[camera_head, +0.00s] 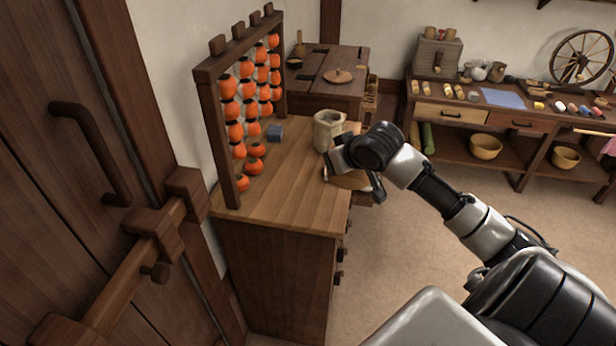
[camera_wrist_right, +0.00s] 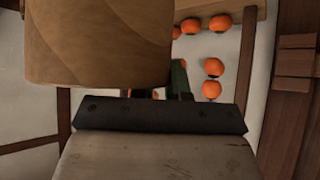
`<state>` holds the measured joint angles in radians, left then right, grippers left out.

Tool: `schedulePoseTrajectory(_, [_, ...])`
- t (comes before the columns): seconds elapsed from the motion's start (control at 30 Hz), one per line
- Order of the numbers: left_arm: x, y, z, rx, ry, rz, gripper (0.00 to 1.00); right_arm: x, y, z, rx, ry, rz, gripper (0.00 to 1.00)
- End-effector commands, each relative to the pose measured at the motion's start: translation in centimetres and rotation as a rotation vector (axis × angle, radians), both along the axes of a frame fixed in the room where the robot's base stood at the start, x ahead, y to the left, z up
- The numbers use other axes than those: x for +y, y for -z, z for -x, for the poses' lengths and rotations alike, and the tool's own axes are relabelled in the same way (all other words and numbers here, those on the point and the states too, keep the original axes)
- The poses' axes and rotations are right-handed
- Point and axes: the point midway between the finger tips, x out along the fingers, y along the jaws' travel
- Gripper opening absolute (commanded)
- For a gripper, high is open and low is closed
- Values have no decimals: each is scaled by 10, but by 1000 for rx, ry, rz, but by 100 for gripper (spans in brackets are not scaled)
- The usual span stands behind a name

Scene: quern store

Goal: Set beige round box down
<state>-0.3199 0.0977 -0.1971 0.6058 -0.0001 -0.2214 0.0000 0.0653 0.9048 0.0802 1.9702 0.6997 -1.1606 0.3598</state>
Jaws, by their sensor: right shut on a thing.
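The beige round box (camera_head: 346,181) is in my right gripper (camera_head: 357,174), at the right edge of the wooden cabinet top (camera_head: 290,178). In the head view the hand and fingers hide much of the box. I cannot tell whether its underside touches the top. In the right wrist view the box (camera_wrist_right: 100,42) fills the upper left as a smooth, rounded wooden wall, close in front of the dark gripper. My right gripper is shut on it. My left gripper is in neither view.
A beige jug (camera_head: 328,130) stands just behind the box. The front of the top is clear. A laden side table (camera_head: 490,118) stands at the right.

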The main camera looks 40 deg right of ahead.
Motion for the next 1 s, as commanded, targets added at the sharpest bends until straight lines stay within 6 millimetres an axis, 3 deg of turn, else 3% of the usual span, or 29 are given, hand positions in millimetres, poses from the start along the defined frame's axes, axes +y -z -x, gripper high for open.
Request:
schedulePoseTrajectory(0.2, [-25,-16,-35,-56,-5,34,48,27,24,-43,-4,-2,-7,0])
schedulePoseTrajectory(0.43, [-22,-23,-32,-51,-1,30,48,50,52,-81,-2,-2,-3,0])
schedulePoseTrajectory(0.67, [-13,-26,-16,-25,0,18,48,56,68,-91,1,-1,1,0])
schedulePoseTrajectory(0.83, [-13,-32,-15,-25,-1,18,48,57,93,-91,2,-3,0,0])
schedulePoseTrajectory(1.0, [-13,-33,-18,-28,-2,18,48,56,103,-91,-2,-3,2,0])
